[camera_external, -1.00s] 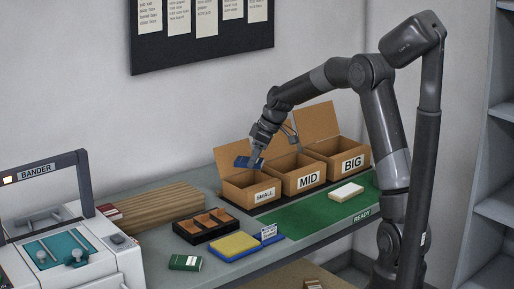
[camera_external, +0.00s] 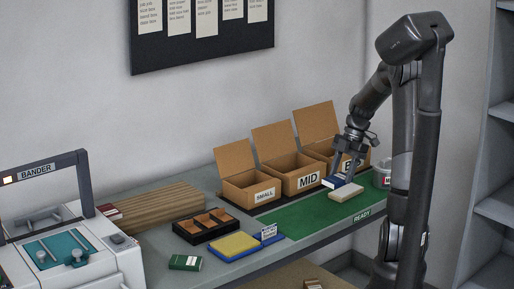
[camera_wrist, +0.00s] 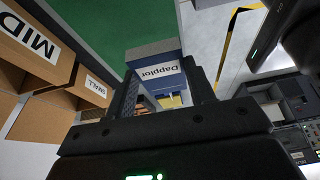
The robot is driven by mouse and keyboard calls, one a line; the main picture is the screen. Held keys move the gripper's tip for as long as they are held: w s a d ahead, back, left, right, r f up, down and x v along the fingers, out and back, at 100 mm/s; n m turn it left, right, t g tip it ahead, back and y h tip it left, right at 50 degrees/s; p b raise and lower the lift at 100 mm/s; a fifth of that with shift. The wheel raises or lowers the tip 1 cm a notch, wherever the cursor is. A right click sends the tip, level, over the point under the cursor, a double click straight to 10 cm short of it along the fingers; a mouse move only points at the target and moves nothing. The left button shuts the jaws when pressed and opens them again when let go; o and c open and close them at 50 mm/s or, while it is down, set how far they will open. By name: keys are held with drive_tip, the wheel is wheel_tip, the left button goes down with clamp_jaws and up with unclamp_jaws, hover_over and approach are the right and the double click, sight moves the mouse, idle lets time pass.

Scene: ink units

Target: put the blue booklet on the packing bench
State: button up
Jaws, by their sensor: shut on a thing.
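The blue booklet (camera_external: 341,183) is in my gripper (camera_external: 343,172), low over the right part of the bench, in front of the BIG box. In the wrist view the booklet (camera_wrist: 153,54) is blue with a white label, lettered upside down, and sits between the two fingers (camera_wrist: 165,92). My gripper is shut on it. The bench (camera_external: 158,243) has a grey top and a green mat (camera_external: 300,215) marked READY.
Open cardboard boxes SMALL (camera_external: 262,195), MID (camera_external: 308,180) and BIG (camera_external: 350,163) line the back. A white tub (camera_external: 381,176) stands right of my gripper. A black tray (camera_external: 207,226), a yellow pad (camera_external: 234,245) and a green pack (camera_external: 186,262) lie left. The mat's middle is clear.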

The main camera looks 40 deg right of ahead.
hover_over(300, 214)
drive_tip(key=d, duration=0.1)
wheel_tip(300, 214, down, 7)
drive_tip(key=shift+d+f, duration=0.1)
drive_tip(key=shift+f, duration=1.95)
drive_tip(key=shift+f, duration=0.1)
drive_tip(key=o, duration=1)
